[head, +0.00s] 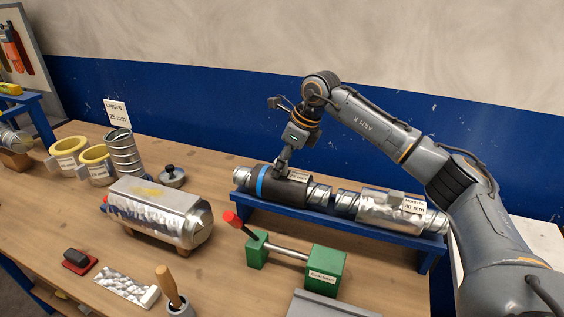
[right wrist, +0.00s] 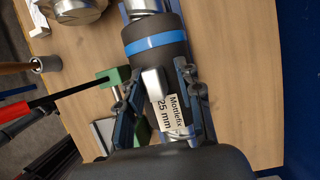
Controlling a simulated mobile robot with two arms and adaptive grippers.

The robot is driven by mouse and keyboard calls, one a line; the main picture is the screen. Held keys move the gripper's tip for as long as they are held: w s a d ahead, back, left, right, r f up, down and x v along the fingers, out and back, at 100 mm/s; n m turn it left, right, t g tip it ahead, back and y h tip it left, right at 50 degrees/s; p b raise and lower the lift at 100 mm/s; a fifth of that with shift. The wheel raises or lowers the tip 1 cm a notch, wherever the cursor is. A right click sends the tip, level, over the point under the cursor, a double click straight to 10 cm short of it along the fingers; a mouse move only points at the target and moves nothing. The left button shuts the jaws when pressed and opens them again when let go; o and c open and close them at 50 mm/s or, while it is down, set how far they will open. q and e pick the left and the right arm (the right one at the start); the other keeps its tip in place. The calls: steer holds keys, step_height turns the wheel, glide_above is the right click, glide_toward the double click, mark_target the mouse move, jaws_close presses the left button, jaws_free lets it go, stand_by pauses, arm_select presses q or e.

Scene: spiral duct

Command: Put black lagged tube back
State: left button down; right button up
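The black lagged tube (head: 286,188) has a blue band and bare silver ends. It lies at the left part of a low blue rack (head: 335,220), and I cannot tell whether it rests fully on it. My right gripper (head: 281,166) is above its middle. In the right wrist view the tube (right wrist: 152,32) runs between the fingers of the gripper (right wrist: 158,88), which sit close against both sides. They look shut on it, though the contact is partly hidden. A "25 mm" label (right wrist: 171,113) shows between the fingers. My left gripper is not in view.
A silver-wrapped tube (head: 385,209) labelled 40 mm lies on the rack's right part. In front stand a green clamp fixture (head: 325,272) with a red-tipped lever (head: 236,221) and a large foil-wrapped duct (head: 150,208). Yellow-lined shells (head: 68,146) stand at the left.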

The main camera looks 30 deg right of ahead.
steer(key=shift+r, duration=0.3)
steer(key=shift+d+r, duration=0.15)
steer(key=shift+r, duration=0.1)
steer(key=b+v, duration=0.2)
steer(key=v, duration=0.9)
steer(key=shift+s, duration=0.15)
